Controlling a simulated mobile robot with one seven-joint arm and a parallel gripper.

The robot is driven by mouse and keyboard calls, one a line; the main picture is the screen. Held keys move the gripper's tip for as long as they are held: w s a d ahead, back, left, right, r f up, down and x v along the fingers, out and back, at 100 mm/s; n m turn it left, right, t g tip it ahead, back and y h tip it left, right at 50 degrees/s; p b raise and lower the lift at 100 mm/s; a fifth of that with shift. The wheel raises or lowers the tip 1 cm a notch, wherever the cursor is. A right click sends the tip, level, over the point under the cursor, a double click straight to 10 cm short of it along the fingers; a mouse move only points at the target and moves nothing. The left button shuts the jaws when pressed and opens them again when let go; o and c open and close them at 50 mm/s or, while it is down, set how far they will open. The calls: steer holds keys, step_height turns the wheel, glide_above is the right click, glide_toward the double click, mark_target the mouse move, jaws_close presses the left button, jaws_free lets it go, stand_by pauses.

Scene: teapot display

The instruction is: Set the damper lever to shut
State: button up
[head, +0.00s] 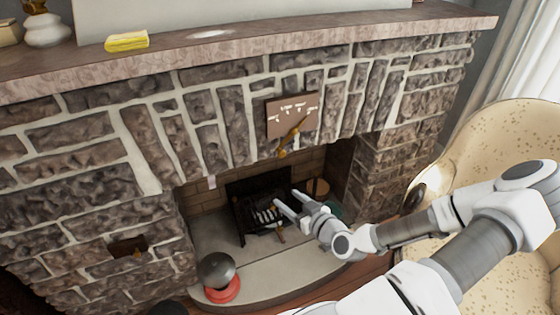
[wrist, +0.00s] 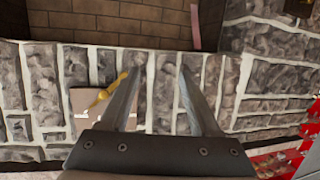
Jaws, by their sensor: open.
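The damper lever (head: 291,138) is a brass-coloured handle on a brown plate (head: 277,108) with white markings, set in the stone above the firebox opening. In the head view it slants, its thick end low and to the left, below the plate's edge. The markings are too small to read. My gripper (head: 286,191) is open and empty, in front of the firebox and lower in the picture than the lever. In the wrist view the lever (wrist: 106,94) lies left of my open gripper (wrist: 160,69), close beside the left finger, which partly covers the plate (wrist: 82,99).
A black grate (head: 240,217) stands in the firebox. A dark dome on a red base (head: 222,293) sits on the hearth. A mantel shelf (head: 210,58) runs above, with a yellow object (head: 126,41). A cream armchair (head: 510,130) stands at the right.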

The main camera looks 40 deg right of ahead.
mark_target(282, 155)
steer(key=s+d+r+m+t+h, duration=0.2)
steer(key=d+r+t+h, duration=0.1)
steer(key=d, duration=0.1)
steer(key=w+d, duration=0.1)
steer(key=w, duration=0.4)
steer(key=w+d+b, duration=0.1)
steer(key=w, duration=0.5)
steer(key=w+d+b, duration=0.1)
steer(key=w+d, duration=0.1)
steer(key=w, duration=0.3)
steer(key=shift+w, duration=0.3)
jaws_close()
steer(key=shift+a, duration=0.15)
stand_by(0.5)
